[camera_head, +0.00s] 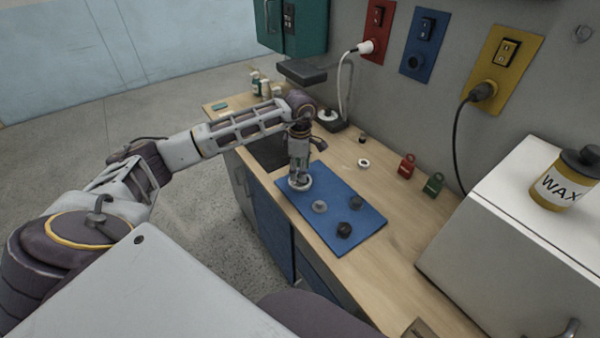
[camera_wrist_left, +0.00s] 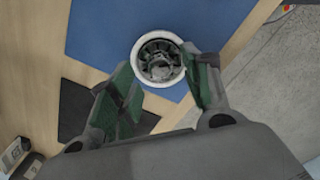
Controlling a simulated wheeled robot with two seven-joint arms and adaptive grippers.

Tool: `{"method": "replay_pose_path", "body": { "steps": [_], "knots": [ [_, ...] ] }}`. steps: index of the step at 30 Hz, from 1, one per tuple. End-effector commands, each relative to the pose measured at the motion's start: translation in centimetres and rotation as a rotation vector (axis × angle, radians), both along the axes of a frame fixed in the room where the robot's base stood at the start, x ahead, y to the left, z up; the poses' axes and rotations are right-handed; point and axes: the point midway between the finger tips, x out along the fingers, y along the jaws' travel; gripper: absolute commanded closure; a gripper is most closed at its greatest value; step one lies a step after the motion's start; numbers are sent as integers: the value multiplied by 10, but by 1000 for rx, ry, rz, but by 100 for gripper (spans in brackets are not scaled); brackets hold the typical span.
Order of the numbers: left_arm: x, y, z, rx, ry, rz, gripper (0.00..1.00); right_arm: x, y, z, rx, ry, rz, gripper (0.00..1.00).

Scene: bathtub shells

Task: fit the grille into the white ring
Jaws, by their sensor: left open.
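The white ring (camera_head: 299,185) lies on the blue mat (camera_head: 378,222), at its far left part. In the left wrist view the white ring (camera_wrist_left: 160,85) surrounds a dark grey grille (camera_wrist_left: 158,60) with spokes; I cannot tell whether it is fully seated. My left gripper (camera_head: 299,176) points down just above the ring. In the wrist view its green-padded fingers (camera_wrist_left: 160,76) are apart, one on each side of the ring. The right finger overlaps the ring's edge; contact is unclear. My right gripper is not in view.
A grey round part (camera_head: 319,206) and two dark knobs, one farther back (camera_head: 355,202) and one nearer (camera_head: 344,230), lie on the mat. A red tag-like item (camera_head: 406,166) and a green one (camera_head: 433,185) stand near the wall. A white cabinet (camera_head: 500,230) bounds the right.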

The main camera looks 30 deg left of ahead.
Motion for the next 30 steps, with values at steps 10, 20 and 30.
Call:
{"method": "replay_pose_path", "body": {
  "steps": [10,20,30],
  "knots": [
    [1,0,53,0,-4,0,51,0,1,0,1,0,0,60],
    [1,0,90,0,-2,0,51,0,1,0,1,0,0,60],
    [0,0,96,0,0,0,51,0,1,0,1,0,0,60]
  ]
}}
